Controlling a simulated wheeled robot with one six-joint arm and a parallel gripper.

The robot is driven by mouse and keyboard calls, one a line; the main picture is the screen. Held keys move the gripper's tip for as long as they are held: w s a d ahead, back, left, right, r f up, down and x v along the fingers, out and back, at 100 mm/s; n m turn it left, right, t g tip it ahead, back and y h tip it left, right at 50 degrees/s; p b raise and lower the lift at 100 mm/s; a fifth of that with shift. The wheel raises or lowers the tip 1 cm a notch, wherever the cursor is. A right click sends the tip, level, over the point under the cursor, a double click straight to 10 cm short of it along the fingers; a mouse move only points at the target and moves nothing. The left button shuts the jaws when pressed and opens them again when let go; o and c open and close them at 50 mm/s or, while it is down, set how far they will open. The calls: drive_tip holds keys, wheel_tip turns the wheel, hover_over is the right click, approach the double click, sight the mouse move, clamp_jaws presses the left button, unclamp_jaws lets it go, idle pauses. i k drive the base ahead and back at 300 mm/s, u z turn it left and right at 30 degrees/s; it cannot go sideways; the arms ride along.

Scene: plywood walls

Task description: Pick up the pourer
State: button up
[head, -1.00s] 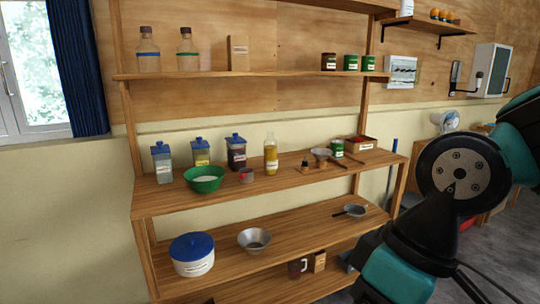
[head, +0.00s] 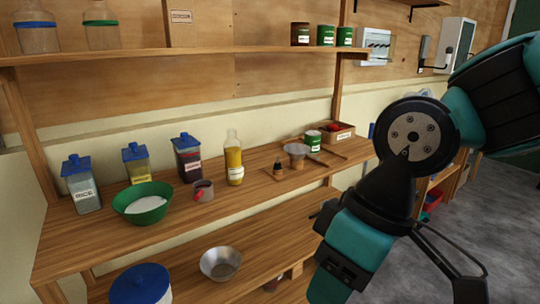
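The pourer (head: 279,170) looks to be the small piece with a dark top and a cork-coloured base. It stands upright on the middle shelf, between the yellow oil bottle (head: 234,162) and a grey metal funnel (head: 296,155). It is small in the head view, so its details are unclear. My gripper (head: 452,250) shows only as dark linkage parts beside my teal arm, at the lower right. It is well to the right of the pourer and apart from it. My arm hides much of it, and its fingertips cannot be made out.
A green tin (head: 312,140) and a red-filled box (head: 338,131) are behind the funnel. A metal bowl (head: 220,263) is below. Open floor (head: 490,215) lies at right.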

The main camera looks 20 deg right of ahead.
sight(278, 164)
drive_tip(key=u, duration=0.35)
drive_tip(key=i, duration=1.35)
drive_tip(key=u, duration=0.45)
